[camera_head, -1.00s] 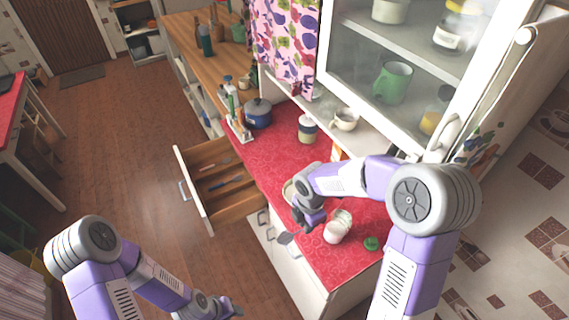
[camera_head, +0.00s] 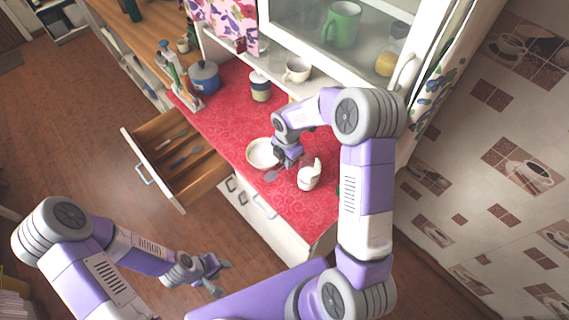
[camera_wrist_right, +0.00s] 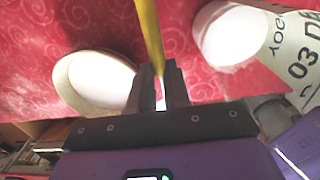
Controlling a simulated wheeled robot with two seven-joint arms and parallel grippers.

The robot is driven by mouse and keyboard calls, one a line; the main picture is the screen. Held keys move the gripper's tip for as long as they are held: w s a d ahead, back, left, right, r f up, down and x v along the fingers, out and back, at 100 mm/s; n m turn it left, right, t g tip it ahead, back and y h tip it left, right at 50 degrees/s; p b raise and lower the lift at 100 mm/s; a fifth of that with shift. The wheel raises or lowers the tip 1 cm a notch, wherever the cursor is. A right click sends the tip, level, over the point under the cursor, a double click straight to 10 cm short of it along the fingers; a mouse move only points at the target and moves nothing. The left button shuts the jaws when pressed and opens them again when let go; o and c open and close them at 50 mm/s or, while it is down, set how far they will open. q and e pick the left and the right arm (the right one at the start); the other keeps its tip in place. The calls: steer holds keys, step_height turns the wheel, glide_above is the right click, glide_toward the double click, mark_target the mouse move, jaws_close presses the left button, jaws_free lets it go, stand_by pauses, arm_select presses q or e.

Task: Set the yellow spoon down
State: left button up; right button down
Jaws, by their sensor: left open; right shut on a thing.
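My right gripper (camera_head: 285,163) is low over the red counter (camera_head: 232,113), between a white bowl (camera_head: 262,153) and a white yogurt cup (camera_head: 308,179). In the right wrist view it (camera_wrist_right: 160,78) is shut on the yellow spoon (camera_wrist_right: 149,30), whose yellow length runs up out of the frame. The bowl (camera_wrist_right: 94,80) lies to the left there and the cup (camera_wrist_right: 228,38) to the right. A grey oval (camera_head: 271,176) shows by the gripper in the head view; I cannot tell if it is part of the spoon. My left gripper (camera_head: 220,277) is open and empty, off the counter.
An open drawer (camera_head: 150,157) with cutlery juts out at the counter's left front. A blue pot (camera_head: 205,78) and a jar (camera_head: 261,87) stand further back. A glass-doored cabinet (camera_head: 290,35) and a shelf with a cup (camera_head: 297,71) overhang the back. Bare counter lies left of the bowl.

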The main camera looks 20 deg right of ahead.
mark_target(287, 172)
step_height(287, 172, down, 4)
steer(key=shift+s+r, duration=0.1)
steer(key=shift+f, duration=0.2)
steer(key=shift+f, duration=0.2)
steer(key=c, duration=1.4)
jaws_free()
steer(key=shift+r, duration=0.1)
